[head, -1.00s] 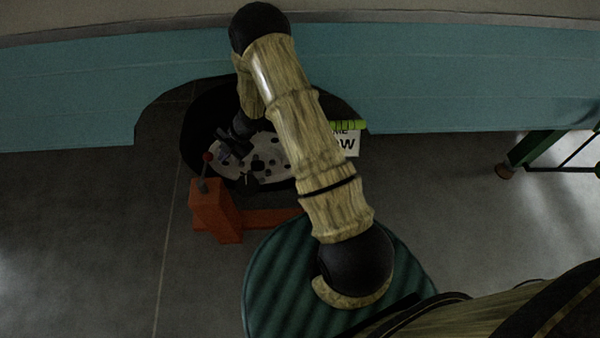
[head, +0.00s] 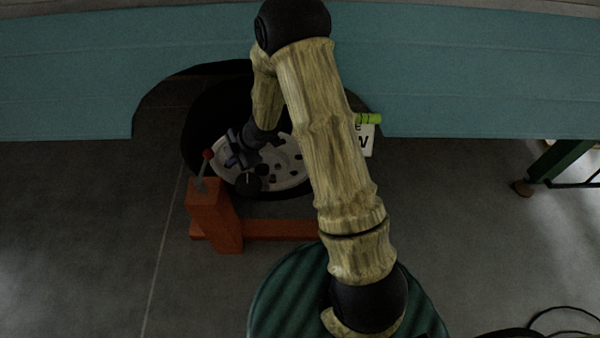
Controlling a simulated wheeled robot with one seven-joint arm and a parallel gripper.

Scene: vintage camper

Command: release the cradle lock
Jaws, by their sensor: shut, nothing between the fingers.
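The cradle (head: 215,222) is an orange-red frame on the floor in front of the camper's wheel (head: 290,178). A lever with a red knob (head: 208,155) stands up from the cradle's left post and leans slightly right; it looks like the lock lever. My gripper (head: 232,158) is shut and empty, in front of the wheel and just right of the red knob. It appears apart from the lever, though depth is hard to judge. My arm hides the right part of the wheel and of the cradle.
The teal camper side (head: 470,75) runs across the back, with the wheel in its dark arch. A white sign with a green top (head: 368,120) stands right of the arch. A green-legged stand (head: 560,165) is at the right. The floor at left is clear.

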